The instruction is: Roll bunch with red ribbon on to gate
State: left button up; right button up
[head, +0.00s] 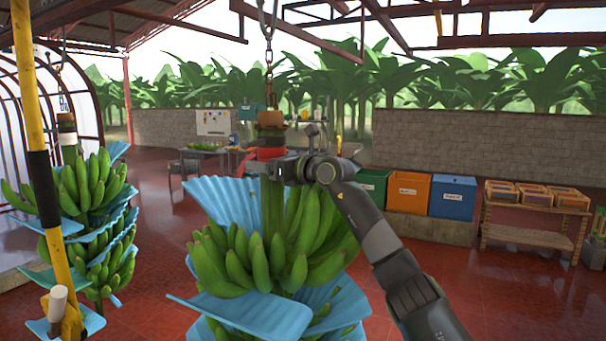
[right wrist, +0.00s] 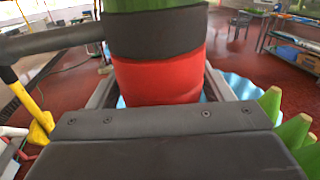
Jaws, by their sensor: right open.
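A green banana bunch with blue sheets (head: 275,250) hangs upright from a chain (head: 268,70) in the middle of the head view. A red ribbon (head: 271,153) wraps its stem near the top. My right gripper (head: 283,170) is at the stem just below the ribbon. In the right wrist view, the red ribbon (right wrist: 160,78) fills the space between the open jaws (right wrist: 160,95), with a dark band above it. I cannot tell whether the jaws touch the stem. An arched frame with pale panels (head: 50,95) stands at the far left; I cannot tell if it is the gate. My left gripper is not in view.
A second bunch (head: 95,185) with blue sheets hangs at the left, behind a yellow and black pole (head: 43,150). Green, orange (head: 409,192) and blue bins and a wooden rack (head: 530,215) stand at the right. Red floor between them is clear.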

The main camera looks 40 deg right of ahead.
jog(key=s+d+b, duration=0.1)
jog(key=s+b, duration=0.1)
jog(key=s, duration=0.2)
jog(key=s+d+b, duration=0.1)
jog(key=s+b, duration=0.2)
jog(key=s, duration=0.1)
jog(key=s+d+b, duration=0.1)
jog(key=s+b, duration=0.1)
jog(key=s, duration=0.3)
jog(key=shift+f+b, duration=0.3)
jog(key=shift+s+d+r+b, duration=0.1)
jog(key=shift+s+b, duration=0.3)
jog(key=shift+s, duration=0.2)
jog(key=shift+s+d+r+b, duration=0.1)
jog(key=shift+s+b, duration=0.3)
jog(key=shift+s, duration=0.2)
